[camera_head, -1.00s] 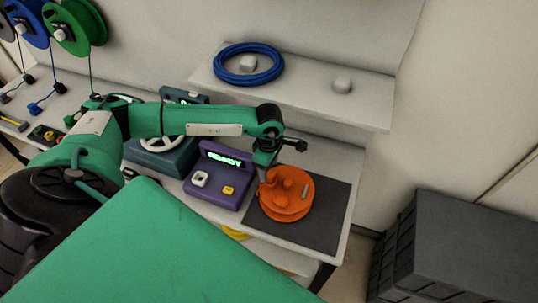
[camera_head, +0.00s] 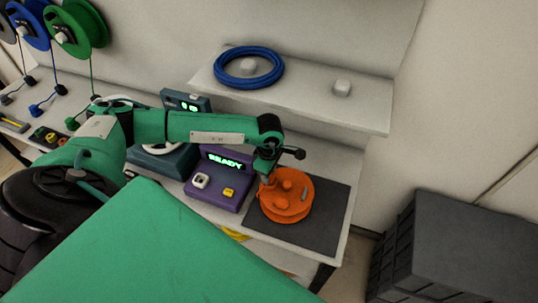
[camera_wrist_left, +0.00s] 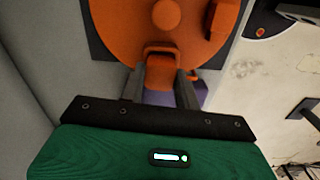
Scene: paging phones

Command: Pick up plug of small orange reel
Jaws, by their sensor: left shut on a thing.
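The small orange reel (camera_head: 287,205) lies flat on a dark mat (camera_head: 325,215) at the right end of the workbench. It also fills the top of the left wrist view (camera_wrist_left: 125,25). My left gripper (camera_head: 265,178) reaches down at the reel's upper left edge. In the left wrist view its two fingers are shut on the orange plug (camera_wrist_left: 160,72), which sits between them at the reel's rim. The plug is mostly hidden in the head view. My right gripper is in neither view.
A purple box (camera_head: 218,190) reading READY stands left of the mat. A shelf (camera_head: 310,98) behind holds a blue coil (camera_head: 249,66). Green (camera_head: 72,30) and blue reels hang at the far left. A dark crate (camera_head: 455,245) stands at the right.

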